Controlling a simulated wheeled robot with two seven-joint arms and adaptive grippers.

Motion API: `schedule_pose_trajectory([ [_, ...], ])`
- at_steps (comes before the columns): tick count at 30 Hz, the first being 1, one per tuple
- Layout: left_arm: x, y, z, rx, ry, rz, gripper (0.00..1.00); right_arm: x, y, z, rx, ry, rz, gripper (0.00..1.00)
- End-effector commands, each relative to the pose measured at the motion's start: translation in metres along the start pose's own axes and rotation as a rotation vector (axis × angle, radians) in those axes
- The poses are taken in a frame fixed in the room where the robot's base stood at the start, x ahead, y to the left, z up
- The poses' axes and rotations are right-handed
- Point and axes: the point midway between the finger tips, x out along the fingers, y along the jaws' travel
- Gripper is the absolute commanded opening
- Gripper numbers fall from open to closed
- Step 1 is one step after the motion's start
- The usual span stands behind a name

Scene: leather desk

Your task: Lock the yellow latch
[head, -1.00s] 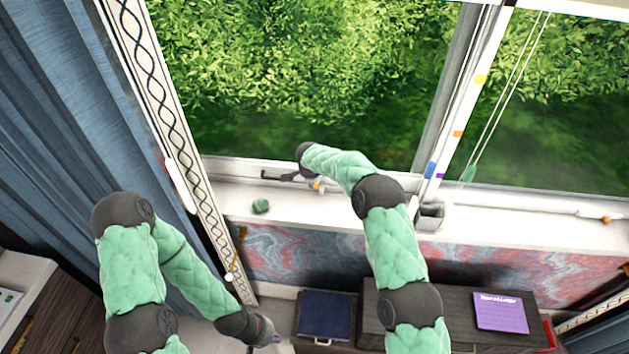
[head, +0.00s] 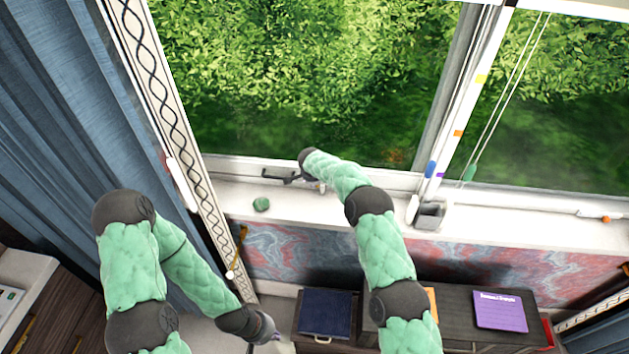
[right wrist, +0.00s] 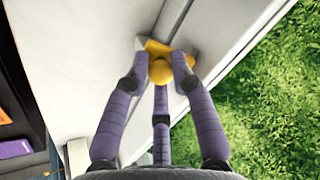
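The yellow latch (right wrist: 155,46) sits on the pale window frame in the right wrist view, with a rounded knob facing the camera. My right gripper (right wrist: 161,70) has its purple fingers around the knob, with the two side fingertips against its sides and the third finger below. It appears shut on the latch. In the head view my right arm reaches the sill, and its hand and the latch are mostly hidden behind the wrist. My left gripper (head: 266,331) hangs low near the bottom edge, away from the window; its fingers are too unclear to read.
A black handle (head: 281,178) lies along the window's lower frame, left of my right wrist. A green lump (head: 261,204) and a grey holder (head: 430,214) are on the sill. Below are a dark blue folder (head: 325,313) and a purple notebook (head: 499,312). A curtain (head: 50,130) hangs left.

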Motion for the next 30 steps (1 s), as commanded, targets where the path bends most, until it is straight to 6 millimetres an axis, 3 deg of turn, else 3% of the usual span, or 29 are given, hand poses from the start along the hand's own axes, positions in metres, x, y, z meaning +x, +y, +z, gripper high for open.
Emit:
schedule_pose_trajectory([
  [14, 0.007, -0.003, 0.000, 0.000, 0.000, 0.000, 0.00, 0.002, 0.001, 0.002, -0.002, 0.006, -0.004, 0.00],
  [20, 0.025, -0.009, -0.001, 0.000, 0.000, 0.000, 0.00, 0.004, 0.002, 0.004, -0.002, 0.027, -0.018, 0.00],
  [30, 0.072, -0.026, -0.003, 0.000, 0.000, 0.000, 0.00, 0.009, 0.004, 0.008, -0.003, 0.083, -0.057, 0.00],
])
